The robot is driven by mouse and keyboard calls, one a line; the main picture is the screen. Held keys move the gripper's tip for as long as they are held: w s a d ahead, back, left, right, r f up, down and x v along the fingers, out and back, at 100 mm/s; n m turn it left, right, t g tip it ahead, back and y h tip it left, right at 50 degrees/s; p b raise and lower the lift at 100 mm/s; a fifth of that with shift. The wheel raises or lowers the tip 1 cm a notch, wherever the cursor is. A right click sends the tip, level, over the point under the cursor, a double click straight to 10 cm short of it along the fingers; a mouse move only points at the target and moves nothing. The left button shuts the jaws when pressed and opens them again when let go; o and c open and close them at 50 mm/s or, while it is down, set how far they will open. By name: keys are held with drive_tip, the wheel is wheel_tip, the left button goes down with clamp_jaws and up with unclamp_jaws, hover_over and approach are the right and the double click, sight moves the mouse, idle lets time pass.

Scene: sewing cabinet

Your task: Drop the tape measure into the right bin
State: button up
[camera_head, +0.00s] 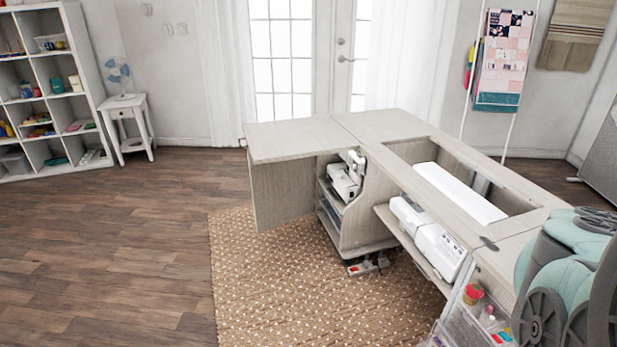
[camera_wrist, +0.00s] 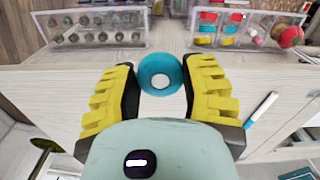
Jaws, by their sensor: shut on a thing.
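The tape measure (camera_wrist: 160,67), a teal disc with a white centre, is between the yellow-padded fingers of my gripper (camera_wrist: 162,80) in the wrist view. My gripper is shut on it. A pale wooden surface lies behind it in the picture. The right bin (camera_wrist: 250,38) is a clear box with red, yellow and teal spools and a round red item, up and to the right of my gripper. The left bin (camera_wrist: 100,37) is a clear box with rows of dark bobbins. In the head view my arm covers the lower right, and the gripper and tape measure do not show.
A white pen-like stick (camera_wrist: 262,107) lies right of my gripper. In the head view, the sewing cabinet (camera_head: 290,138) spreads its panels over a brown dotted rug (camera_head: 250,275). The wooden floor at left is clear.

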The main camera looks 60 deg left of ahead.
drive_tip(key=s+d+f+m+b, duration=0.1)
drive_tip(key=s+d+f+b, duration=0.25)
drive_tip(key=f, duration=0.45)
drive_tip(key=s+d+f+m+b, duration=0.2)
drive_tip(key=s+d+f, duration=0.25)
drive_tip(key=f, duration=0.35)
drive_tip(key=s+d+f+m+b, duration=0.1)
drive_tip(key=s+d+f+b, duration=0.25)
drive_tip(key=f, duration=0.45)
drive_tip(key=f+b, duration=0.2)
drive_tip(key=b, duration=0.1)
drive_tip(key=f+b, duration=0.6)
drive_tip(key=shift+s+a+f, duration=0.1)
drive_tip(key=shift+s+a, duration=0.05)
drive_tip(key=shift+s, duration=0.25)
drive_tip(key=o, duration=0.9)
